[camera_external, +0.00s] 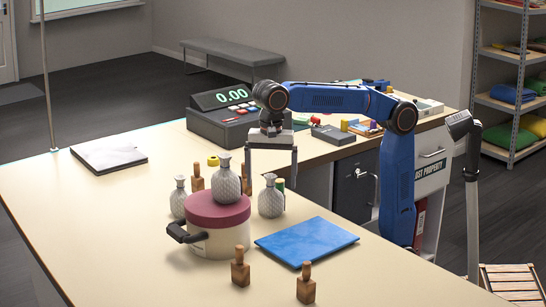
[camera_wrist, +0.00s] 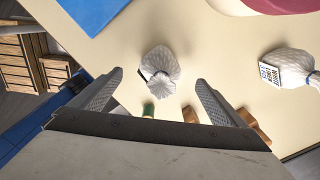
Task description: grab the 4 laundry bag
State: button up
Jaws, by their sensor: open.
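Three grey-white patterned bags with tied necks show in the external view: one at the left (camera_external: 179,200), one in the middle (camera_external: 228,182) that appears to stand on a pot lid, and one at the right (camera_external: 271,198). My gripper (camera_external: 271,165) is open and empty above the right bag. Another bag (camera_wrist: 290,62) at the right carries a white printed tag, too small to read. No number 4 is readable.
A pot with a maroon lid (camera_external: 205,240) stands left of the right bag. A blue flat item (camera_external: 306,241) lies in front. Wooden-handled blocks (camera_external: 240,269) stand near the front and behind the bags. A cash register (camera_external: 228,115) is behind. The left of the counter is mostly clear.

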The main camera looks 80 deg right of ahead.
aim_at(270, 192)
jog(key=shift+f, duration=2.65)
jog(key=shift+w, duration=0.1)
jog(key=c, duration=1.2)
jog(key=shift+r, duration=0.1)
